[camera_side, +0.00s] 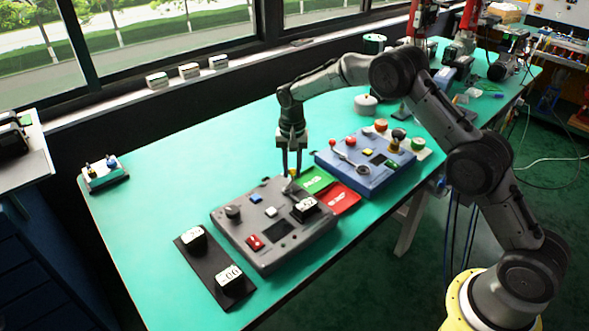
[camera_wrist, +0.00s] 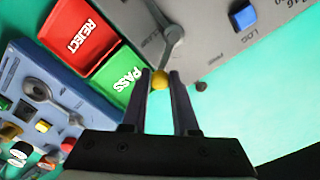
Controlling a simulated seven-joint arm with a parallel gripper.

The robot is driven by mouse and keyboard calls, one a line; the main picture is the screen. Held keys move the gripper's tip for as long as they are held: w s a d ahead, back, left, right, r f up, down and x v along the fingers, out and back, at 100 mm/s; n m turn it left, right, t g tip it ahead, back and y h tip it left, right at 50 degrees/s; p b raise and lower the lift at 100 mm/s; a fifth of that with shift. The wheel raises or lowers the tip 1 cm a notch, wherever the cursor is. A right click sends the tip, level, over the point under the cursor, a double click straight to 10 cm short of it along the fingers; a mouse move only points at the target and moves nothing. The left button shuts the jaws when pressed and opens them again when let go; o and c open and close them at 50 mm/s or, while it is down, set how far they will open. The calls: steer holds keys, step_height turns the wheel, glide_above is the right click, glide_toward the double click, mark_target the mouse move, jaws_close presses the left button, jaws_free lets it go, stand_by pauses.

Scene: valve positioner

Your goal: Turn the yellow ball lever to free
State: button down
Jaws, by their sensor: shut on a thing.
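The yellow ball (camera_wrist: 160,80) is at the end of a grey lever in the wrist view. The lever's arm (camera_wrist: 171,48) runs up from the ball to its pivot on the grey control panel (camera_wrist: 205,50). My gripper (camera_wrist: 161,77) is shut on the ball, with one finger on each side. In the side view my gripper (camera_side: 291,174) points down at the back edge of the grey panel (camera_side: 245,243). The lever shows there as a small grey piece (camera_side: 290,187), and the ball is mostly hidden by the fingers. Small lettering near the lever is too blurred to read.
The green PASS tray (camera_side: 316,179) and red REJECT tray (camera_side: 341,198) lie right beside the panel. A blue panel (camera_side: 362,180) with knobs and levers stands behind them. A dark base (camera_side: 212,266) with two displays lies in front.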

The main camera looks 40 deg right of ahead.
steer(key=n, duration=0.2)
steer(key=w+a+n, duration=0.1)
steer(key=shift+w+n, duration=0.1)
steer(key=shift+n, duration=0.3)
steer(key=n, duration=0.1)
steer(key=a+n, duration=0.1)
steer(key=shift+w+n, duration=0.3)
steer(key=shift+w, duration=0.05)
steer(key=n, duration=0.1)
steer(key=a+n, duration=0.1)
steer(key=n, duration=0.1)
steer(key=shift+w+a, duration=0.1)
steer(key=shift+w, duration=0.1)
steer(key=shift+a+n, duration=0.25)
steer(key=shift+n, duration=0.4)
steer(key=shift+a+n, duration=0.25)
steer(key=shift+n, duration=0.4)
steer(key=shift+r, duration=0.1)
steer(key=c, duration=0.7)
jaws_free()
step_height(320, 180, up, 14)
steer(key=shift+f, duration=0.15)
